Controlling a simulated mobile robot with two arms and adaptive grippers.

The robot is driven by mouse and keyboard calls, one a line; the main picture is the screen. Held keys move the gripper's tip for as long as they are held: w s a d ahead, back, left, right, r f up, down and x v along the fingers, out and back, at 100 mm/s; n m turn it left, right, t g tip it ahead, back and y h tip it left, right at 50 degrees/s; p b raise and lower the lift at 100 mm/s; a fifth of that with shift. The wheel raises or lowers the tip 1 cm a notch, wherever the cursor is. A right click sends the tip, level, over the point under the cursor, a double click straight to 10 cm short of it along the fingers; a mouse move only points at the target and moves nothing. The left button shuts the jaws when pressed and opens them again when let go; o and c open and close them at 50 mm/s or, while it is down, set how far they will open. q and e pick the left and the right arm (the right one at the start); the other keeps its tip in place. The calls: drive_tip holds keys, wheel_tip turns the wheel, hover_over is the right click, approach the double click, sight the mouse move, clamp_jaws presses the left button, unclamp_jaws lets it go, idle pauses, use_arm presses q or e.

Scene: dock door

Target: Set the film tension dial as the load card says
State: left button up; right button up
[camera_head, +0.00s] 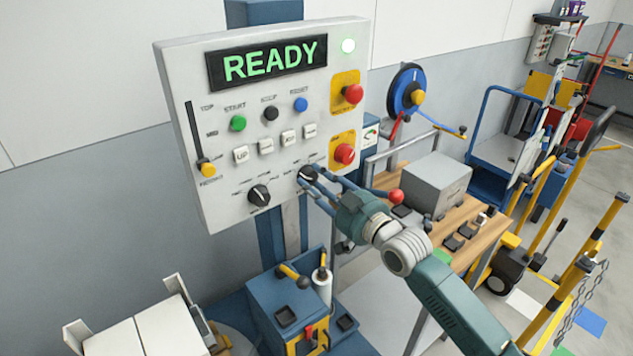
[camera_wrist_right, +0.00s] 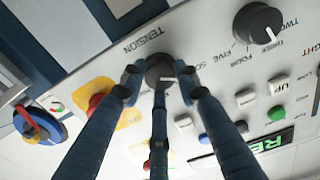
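The tension dial (camera_wrist_right: 160,70) is a dark round knob with a white pointer line, beside the printed word TENSION in the right wrist view. In that view its pointer lies toward the right. In the head view the dial (camera_head: 306,175) is partly covered by my fingers. My right gripper (camera_head: 314,181) has its three blue fingers curled in around the dial, with the tips at its sides; it fills the right wrist view (camera_wrist_right: 160,85). The grey control panel (camera_head: 222,195) shows READY in green. No readable load card shows. My left gripper is out of view.
A second black knob (camera_head: 259,195), marked with number words, sits left of the dial. A wooden bench with a grey box (camera_head: 436,183) stands right; a blue machine (camera_head: 285,312) stands below.

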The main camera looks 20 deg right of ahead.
drive_tip(key=c, duration=0.3)
drive_tip(key=shift+m, duration=0.3)
drive_tip(key=shift+c, duration=0.2)
drive_tip(key=m+p, duration=0.1)
drive_tip(key=m, duration=0.2)
drive_tip(key=shift+p, duration=0.4)
drive_tip(key=shift+m+p, duration=0.55)
drive_tip(key=shift+m, duration=1.45)
drive_tip(key=shift+f, duration=0.1)
drive_tip(key=o, duration=1.2)
drive_tip(key=shift+c, duration=0.2)
drive_tip(key=shift+s, duration=0.1)
drive_tip(key=v, duration=1.1)
drive_tip(key=shift+s+d, duration=0.15)
drive_tip(key=shift+s, duration=0.25)
